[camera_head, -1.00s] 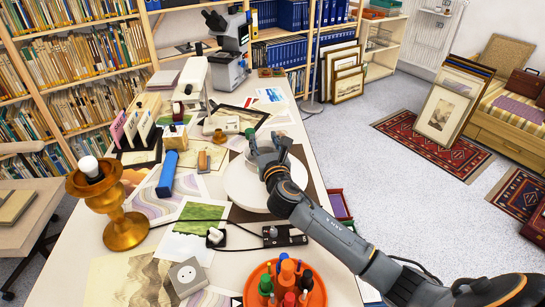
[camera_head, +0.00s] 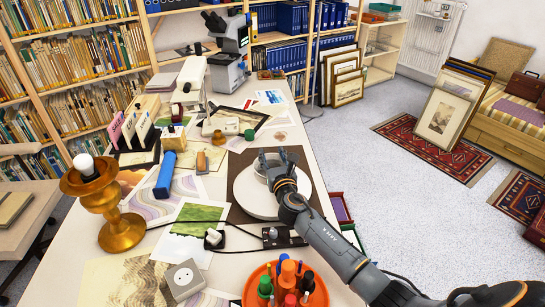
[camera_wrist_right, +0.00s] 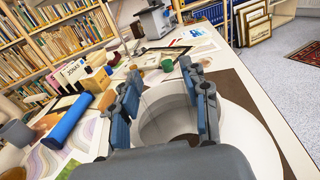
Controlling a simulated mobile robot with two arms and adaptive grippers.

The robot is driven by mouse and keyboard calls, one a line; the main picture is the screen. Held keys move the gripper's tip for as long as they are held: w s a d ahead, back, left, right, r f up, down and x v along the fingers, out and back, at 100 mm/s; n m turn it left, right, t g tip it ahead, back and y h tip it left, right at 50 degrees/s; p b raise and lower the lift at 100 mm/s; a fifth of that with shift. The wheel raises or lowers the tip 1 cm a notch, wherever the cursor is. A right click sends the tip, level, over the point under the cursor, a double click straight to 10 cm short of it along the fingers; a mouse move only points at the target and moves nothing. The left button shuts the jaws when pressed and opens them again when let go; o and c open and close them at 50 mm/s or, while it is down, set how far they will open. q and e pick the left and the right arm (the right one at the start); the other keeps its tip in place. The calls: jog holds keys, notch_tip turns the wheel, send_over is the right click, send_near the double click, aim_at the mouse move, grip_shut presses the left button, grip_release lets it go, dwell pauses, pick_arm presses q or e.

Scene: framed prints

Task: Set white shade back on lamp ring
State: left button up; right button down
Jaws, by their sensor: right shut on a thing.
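The white shade (camera_head: 250,198) is a broad round piece over a brown mat (camera_head: 236,212), on the right side of the table. My right gripper (camera_head: 278,159) is shut on the narrow raised collar at its top. In the right wrist view my fingers (camera_wrist_right: 163,108) stand on either side of the collar, and the shade (camera_wrist_right: 250,140) spreads out below. I cannot tell whether it touches the mat. The brass lamp (camera_head: 120,232) stands upright at the left table edge. Its white bulb (camera_head: 84,164) is bare above the brass ring (camera_head: 74,184). My left gripper is not in view.
Between lamp and shade lie prints, a blue roll (camera_head: 165,174), a black cord and a small black switch box (camera_head: 270,238). An orange tray (camera_head: 250,293) of bottles stands at the front. A microscope (camera_head: 229,60) stands at the back.

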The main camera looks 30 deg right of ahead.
jog(key=shift+f, duration=0.15)
jog(key=c, duration=0.7)
grip_release()
